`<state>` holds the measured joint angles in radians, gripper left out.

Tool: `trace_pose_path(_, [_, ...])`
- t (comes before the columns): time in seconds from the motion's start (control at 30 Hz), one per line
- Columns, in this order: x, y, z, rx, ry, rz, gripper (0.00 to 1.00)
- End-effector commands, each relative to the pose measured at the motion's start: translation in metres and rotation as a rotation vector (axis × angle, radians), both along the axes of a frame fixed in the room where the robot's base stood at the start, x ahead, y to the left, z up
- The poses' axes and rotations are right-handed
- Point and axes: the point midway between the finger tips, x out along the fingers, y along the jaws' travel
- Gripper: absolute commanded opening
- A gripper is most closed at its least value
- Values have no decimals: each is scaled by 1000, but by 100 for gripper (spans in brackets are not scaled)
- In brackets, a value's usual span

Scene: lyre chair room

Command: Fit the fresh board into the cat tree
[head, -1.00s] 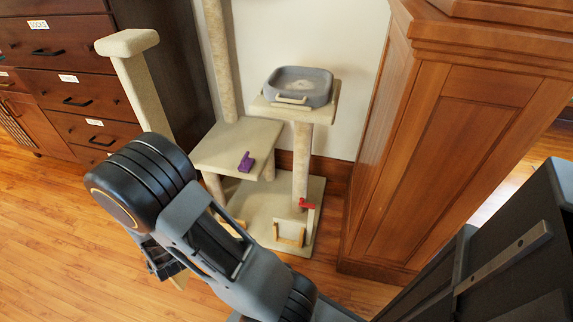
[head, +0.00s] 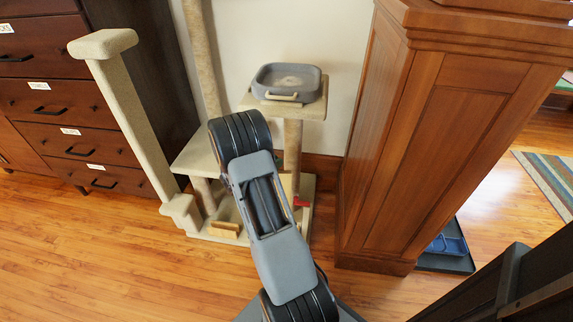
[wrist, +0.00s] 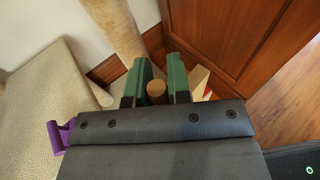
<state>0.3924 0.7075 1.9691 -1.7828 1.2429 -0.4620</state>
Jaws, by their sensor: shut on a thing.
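The cat tree (head: 187,158) stands against the wall, with cream shelves, posts and a base. Its middle shelf fills the left of the wrist view (wrist: 35,95). A purple latch (wrist: 62,137) sits at that shelf's edge; in the head view my arm hides it. A red latch (head: 301,202) is low at the tree's right side. My gripper (wrist: 156,78) is shut on a light wooden piece (wrist: 156,91), seen as a round end between the green fingers. I cannot tell whether it belongs to the fresh board. My arm hides the gripper in the head view.
A grey litter tray (head: 286,82) with a pale handle sits on the upper shelf. A slanted post (head: 125,115) stands left. A labelled dresser (head: 85,110) is beyond it, and a wooden pillar (head: 440,130) is close on the right. Floor (head: 90,255) is clear at lower left.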

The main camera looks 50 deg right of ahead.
Motion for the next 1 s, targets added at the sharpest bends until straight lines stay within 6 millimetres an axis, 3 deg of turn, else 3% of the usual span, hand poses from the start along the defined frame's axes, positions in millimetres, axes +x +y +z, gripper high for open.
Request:
trace_pose_path(0.1, [-15, -17, -5, 0, 0, -91, 0])
trace_pose_path(0.3, [-26, -28, -8, -1, 0, -159, 0])
trace_pose_path(1.0, [-28, -27, -12, 1, 2, -170, 0])
